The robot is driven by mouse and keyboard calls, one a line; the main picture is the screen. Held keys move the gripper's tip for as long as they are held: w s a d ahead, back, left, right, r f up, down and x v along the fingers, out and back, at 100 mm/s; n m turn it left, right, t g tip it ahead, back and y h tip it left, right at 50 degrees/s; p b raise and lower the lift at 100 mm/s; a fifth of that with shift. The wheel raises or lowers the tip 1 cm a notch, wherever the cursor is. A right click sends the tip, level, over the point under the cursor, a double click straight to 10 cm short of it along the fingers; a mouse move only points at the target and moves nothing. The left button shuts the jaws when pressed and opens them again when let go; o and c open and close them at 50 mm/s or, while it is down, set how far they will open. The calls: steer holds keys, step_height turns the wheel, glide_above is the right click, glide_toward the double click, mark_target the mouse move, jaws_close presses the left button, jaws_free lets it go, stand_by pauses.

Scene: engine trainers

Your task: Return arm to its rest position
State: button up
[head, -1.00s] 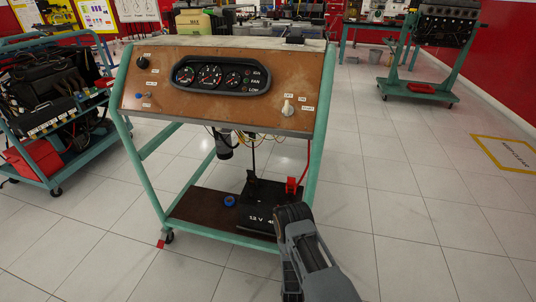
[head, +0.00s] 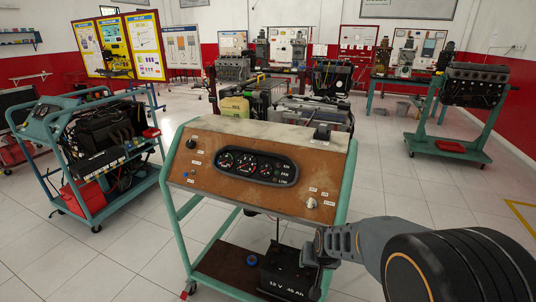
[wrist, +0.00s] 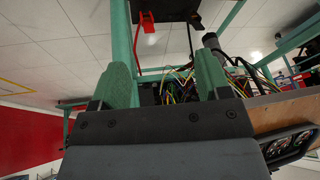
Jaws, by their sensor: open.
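My arm (head: 400,250) reaches in from the lower right of the head view, with its end by the right side of the trainer stand (head: 345,180). My gripper (wrist: 163,72) shows in the wrist view with its two green fingers apart and nothing between them. The wrist view is turned upside down. The stand's brown dashboard panel (wrist: 275,115) is at its right edge. In the head view, the panel (head: 225,185) has gauges and knobs. The fingers are hard to make out there.
A black 12 V battery (head: 290,275) sits on the stand's lower shelf, partly hidden by my arm. A blue roll (head: 252,260) lies beside it. An engine trainer cart (head: 100,150) stands left, another engine stand (head: 465,110) right. Floor between the stands is clear.

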steer(key=s+d+r+p, duration=0.1)
steer(key=s+r+p, duration=0.2)
steer(key=s+r, duration=0.4)
steer(key=s+d+r+n+p, duration=0.1)
steer(key=s+r+p, duration=0.3)
steer(key=r, duration=1)
steer(key=s, duration=0.3)
steer(key=shift+d+r+n+g+h, duration=0.2)
steer(key=shift+n+g+h, duration=0.1)
steer(key=shift+g, duration=0.1)
steer(key=shift+s, duration=0.1)
